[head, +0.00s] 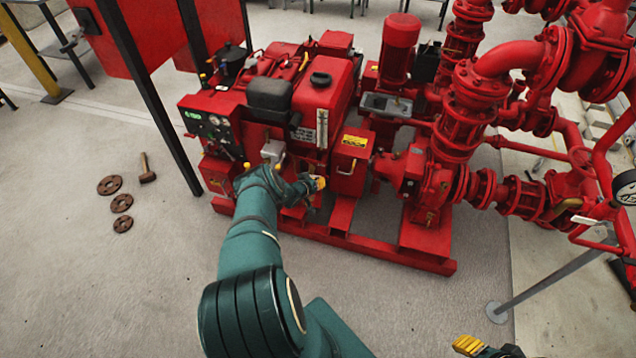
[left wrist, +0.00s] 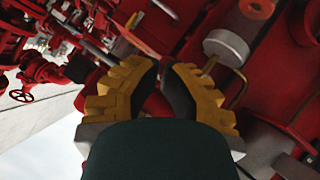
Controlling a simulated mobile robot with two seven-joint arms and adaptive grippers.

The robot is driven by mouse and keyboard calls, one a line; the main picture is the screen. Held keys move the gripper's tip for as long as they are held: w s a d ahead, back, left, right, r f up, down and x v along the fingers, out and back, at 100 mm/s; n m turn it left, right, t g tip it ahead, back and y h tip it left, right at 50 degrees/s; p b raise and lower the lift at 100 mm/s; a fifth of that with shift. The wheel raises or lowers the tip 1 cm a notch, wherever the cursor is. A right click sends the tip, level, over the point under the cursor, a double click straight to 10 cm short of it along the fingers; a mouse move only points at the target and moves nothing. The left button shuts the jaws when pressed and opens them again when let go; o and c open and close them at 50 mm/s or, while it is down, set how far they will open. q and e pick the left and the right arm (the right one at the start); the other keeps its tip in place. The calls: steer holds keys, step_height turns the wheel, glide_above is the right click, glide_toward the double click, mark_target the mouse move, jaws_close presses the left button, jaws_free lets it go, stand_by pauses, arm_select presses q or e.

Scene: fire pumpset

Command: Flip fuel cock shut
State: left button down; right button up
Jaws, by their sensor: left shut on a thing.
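The red engine (head: 325,90) of the pumpset stands on a red skid frame. My left gripper (head: 317,183) is at the engine's near side, low and in front of the red box with a yellow label (head: 352,142). In the left wrist view its yellow fingers (left wrist: 168,68) point in at the red machine, their tips close together. The left gripper is shut on a small part that the fingers mostly hide, seemingly the fuel cock; its lever position cannot be told. My right gripper (head: 468,345) is partly in view at the bottom edge, away from the engine.
A control panel (head: 212,125) is left of my left gripper. A grey round cap (left wrist: 226,47) and a bent brass-coloured rod (left wrist: 239,91) are near the fingers. Red pump pipes (head: 505,62) stand right. A hammer (head: 147,168) and rusty flanges (head: 122,203) lie on the left floor.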

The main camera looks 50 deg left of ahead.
steer(key=shift+f, duration=0.1)
arm_select(q)
steer(key=shift+s+a+f+b, duration=0.35)
steer(key=shift+a+b, duration=0.25)
steer(key=shift+a, duration=0.05)
arm_select(e)
steer(key=shift+f, duration=0.5)
